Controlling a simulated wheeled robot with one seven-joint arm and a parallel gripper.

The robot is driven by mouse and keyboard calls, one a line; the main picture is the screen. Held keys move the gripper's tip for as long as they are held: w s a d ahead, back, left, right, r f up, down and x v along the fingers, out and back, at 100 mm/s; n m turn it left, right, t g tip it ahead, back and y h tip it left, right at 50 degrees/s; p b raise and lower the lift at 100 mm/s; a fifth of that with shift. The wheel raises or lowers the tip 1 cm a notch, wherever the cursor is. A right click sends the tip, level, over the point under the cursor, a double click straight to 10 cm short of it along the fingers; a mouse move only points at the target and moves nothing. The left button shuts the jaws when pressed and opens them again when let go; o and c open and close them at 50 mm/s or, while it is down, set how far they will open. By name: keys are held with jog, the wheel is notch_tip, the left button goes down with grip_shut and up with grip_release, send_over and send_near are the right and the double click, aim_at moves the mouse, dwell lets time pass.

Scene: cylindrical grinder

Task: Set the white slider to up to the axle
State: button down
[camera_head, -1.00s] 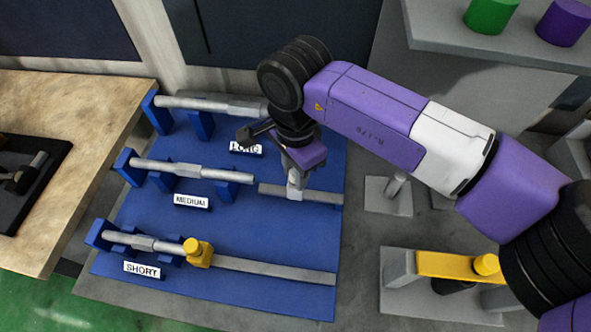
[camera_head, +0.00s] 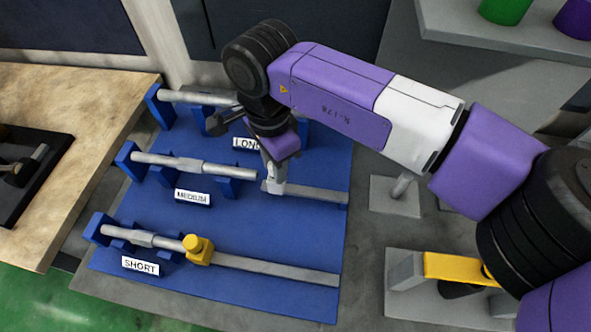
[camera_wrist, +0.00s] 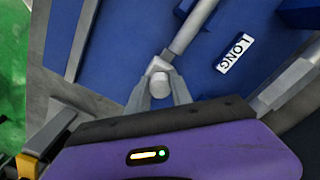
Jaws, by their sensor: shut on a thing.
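The white slider (camera_head: 275,187) sits near the left end of the middle grey rail (camera_head: 318,194), in the MEDIUM row. My gripper (camera_head: 273,172) is shut on the slider's knob from above. In the wrist view the pale round knob (camera_wrist: 160,80) shows between the fingertips (camera_wrist: 159,91). The grey medium axle (camera_head: 225,171) lies across blue supports to the left of the slider. In the wrist view the axle (camera_wrist: 191,29) runs right up to the slider, but the fingers and knob partly hide whether they touch.
The SHORT row in front has a yellow slider (camera_head: 198,249) beside its axle on a long rail (camera_head: 280,268). The LONG axle (camera_head: 195,97) lies behind, partly hidden by my arm. A grey stand with a yellow bar (camera_head: 455,268) is at the right.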

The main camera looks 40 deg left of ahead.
jog(key=shift+s+a, duration=0.3)
jog(key=shift+a, duration=0.25)
jog(key=shift+s+a, duration=0.3)
jog(key=shift+a, duration=0.2)
jog(key=c, duration=1.1)
grip_release()
jog(key=shift+a, duration=0.1)
jog(key=shift+c, duration=0.2)
notch_tip(320, 180, up, 8)
jog(key=b, duration=0.1)
jog(key=shift+f, duration=0.1)
